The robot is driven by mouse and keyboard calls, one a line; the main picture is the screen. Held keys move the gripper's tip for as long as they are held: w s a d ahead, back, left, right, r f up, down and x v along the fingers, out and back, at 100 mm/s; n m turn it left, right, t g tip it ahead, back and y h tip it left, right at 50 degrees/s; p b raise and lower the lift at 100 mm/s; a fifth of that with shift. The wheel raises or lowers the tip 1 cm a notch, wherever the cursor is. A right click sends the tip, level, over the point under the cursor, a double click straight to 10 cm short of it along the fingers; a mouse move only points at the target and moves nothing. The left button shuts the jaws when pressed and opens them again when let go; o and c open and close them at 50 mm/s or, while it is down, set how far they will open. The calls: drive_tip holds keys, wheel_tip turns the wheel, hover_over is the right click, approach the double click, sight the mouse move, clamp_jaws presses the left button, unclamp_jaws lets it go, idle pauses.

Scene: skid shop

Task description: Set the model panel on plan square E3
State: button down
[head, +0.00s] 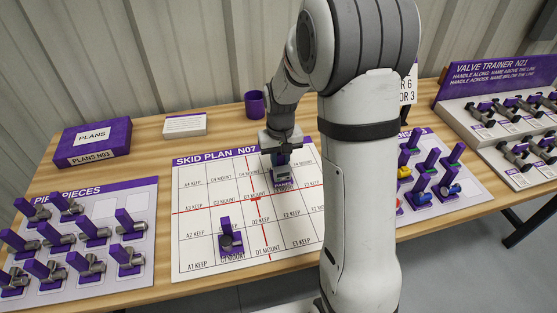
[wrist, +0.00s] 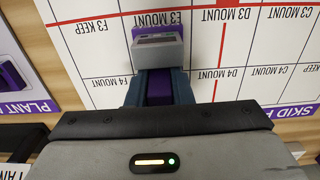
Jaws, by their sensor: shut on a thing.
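My gripper (head: 283,150) is shut on the model panel (head: 281,174), a small grey block with a purple grip tab. In the wrist view the panel (wrist: 158,50) is held between dark blue fingers (wrist: 159,88). It appears over plan square E3, with the E3 MOUNT label (wrist: 171,20) beside its far edge. I cannot tell whether its base touches the sheet. The skid plan (head: 205,215) is a white gridded sheet with red lines and a purple header. My arm hides part of its right side.
A purple model piece (head: 230,238) stands on the plan's front row. A pieces board (head: 148,190) lies left, and another board with coloured models (head: 470,188) right. A plans box (head: 93,142), a card block (head: 185,125) and a purple cup (head: 255,104) stand behind.

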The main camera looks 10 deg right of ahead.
drive_tip(key=shift+f+b, duration=0.35)
drive_tip(key=shift+f, duration=0.2)
drive_tip(key=c, duration=1.2)
unclamp_jaws()
drive_tip(key=shift+r, duration=0.2)
drive_tip(key=shift+r+p, duration=0.4)
drive_tip(key=shift+p, duration=0.05)
drive_tip(key=shift+r, duration=0.1)
drive_tip(key=shift+r+p, duration=2.5)
drive_tip(key=shift+r, duration=0.95)
